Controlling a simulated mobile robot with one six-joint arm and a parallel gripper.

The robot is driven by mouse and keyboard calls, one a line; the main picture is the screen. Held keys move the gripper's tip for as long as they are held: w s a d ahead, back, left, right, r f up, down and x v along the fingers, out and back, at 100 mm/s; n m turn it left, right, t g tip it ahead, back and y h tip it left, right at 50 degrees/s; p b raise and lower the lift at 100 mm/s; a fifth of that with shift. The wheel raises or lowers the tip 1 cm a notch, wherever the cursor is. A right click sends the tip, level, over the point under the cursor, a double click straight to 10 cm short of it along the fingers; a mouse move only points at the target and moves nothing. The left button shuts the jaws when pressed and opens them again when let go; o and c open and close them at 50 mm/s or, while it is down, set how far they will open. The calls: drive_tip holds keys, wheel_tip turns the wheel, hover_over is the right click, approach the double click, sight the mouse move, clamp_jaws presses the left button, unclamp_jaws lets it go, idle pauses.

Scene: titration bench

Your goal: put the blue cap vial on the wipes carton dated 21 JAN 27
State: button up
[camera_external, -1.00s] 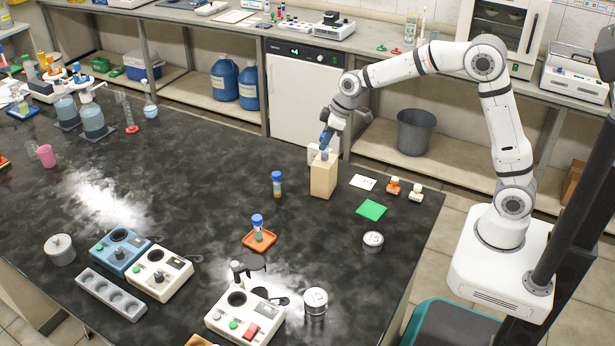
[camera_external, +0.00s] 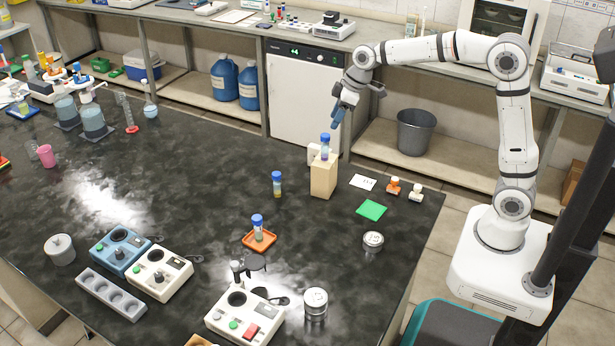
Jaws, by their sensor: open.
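A blue cap vial (camera_external: 325,147) stands upright on top of a tan carton (camera_external: 323,179) near the far right edge of the dark bench. The date on the carton is too small to read. My gripper (camera_external: 337,116) is open and empty, above and slightly right of the vial, apart from it. A second blue cap vial (camera_external: 277,184) stands on the bench left of the carton. A third blue cap vial (camera_external: 258,227) stands on an orange tray (camera_external: 247,241) nearer the front.
A white item (camera_external: 313,152) is partly hidden behind the carton. A white card (camera_external: 363,182), a green square (camera_external: 371,210) and small orange-capped (camera_external: 393,186) and white-capped items (camera_external: 416,192) lie to its right. Stirrer units (camera_external: 160,272) stand at front left.

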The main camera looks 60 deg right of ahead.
drive_tip(key=s+d+r+m+h, duration=0.1)
drive_tip(key=s+r+m, duration=0.1)
drive_tip(key=s, duration=1.4)
drive_tip(key=s+d+f+m, duration=0.1)
drive_tip(key=s+f, duration=0.2)
drive_tip(key=s, duration=0.4)
drive_tip(key=s+f+m+g+h, duration=0.1)
drive_tip(key=s+f, duration=0.3)
drive_tip(key=s, duration=0.4)
drive_tip(key=shift+d+f+m, duration=0.2)
drive_tip(key=shift+d+m, duration=0.2)
drive_tip(key=shift+m, duration=0.2)
